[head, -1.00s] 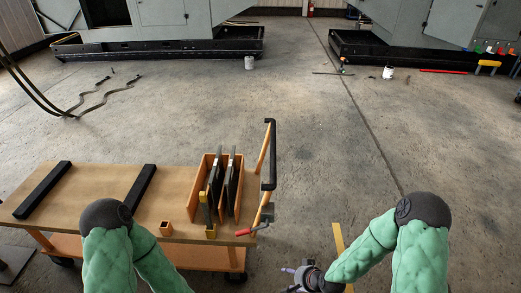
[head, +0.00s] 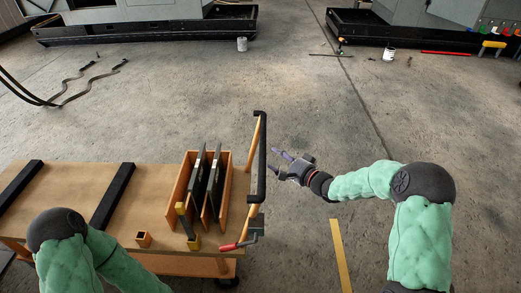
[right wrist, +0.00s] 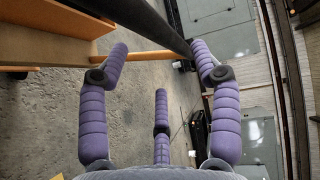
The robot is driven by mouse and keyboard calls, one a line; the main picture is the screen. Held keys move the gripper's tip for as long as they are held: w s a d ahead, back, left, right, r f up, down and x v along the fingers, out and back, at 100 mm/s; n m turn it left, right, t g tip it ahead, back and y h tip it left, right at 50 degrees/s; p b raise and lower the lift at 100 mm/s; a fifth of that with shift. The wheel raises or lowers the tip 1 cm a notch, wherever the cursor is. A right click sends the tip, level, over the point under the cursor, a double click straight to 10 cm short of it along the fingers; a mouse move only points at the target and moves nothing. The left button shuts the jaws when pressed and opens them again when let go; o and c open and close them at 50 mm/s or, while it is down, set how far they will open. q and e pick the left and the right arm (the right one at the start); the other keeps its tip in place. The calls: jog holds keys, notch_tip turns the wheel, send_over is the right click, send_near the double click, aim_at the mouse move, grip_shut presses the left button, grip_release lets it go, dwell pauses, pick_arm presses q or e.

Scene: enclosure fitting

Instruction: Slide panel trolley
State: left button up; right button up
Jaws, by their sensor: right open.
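The panel trolley has a wooden deck (head: 70,190) at lower left in the head view, with an upright black push handle (head: 259,160) on orange supports at its right end. An orange rack (head: 181,178) on the deck holds upright dark panels (head: 213,185). My right gripper (head: 277,152) is open and empty just right of the handle, fingers pointing towards it. In the right wrist view the dark handle bar (right wrist: 150,22) crosses the top beyond the spread purple fingers; I cannot tell whether they touch. My left arm shows at lower left, but its gripper is out of view.
A red-handled clamp (head: 238,245) sticks out at the trolley's near right corner. A yellow strip (head: 341,255) lies on the floor to the right. Cables (head: 70,88) lie at far left. The concrete floor beyond the trolley is largely clear up to the grey cabinets.

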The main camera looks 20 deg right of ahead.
aim_at(263, 150)
jog(key=b+x, duration=0.2)
jog(key=x, duration=0.6)
jog(key=shift+w+a, duration=0.15)
jog(key=shift+w, duration=0.15)
grip_shut()
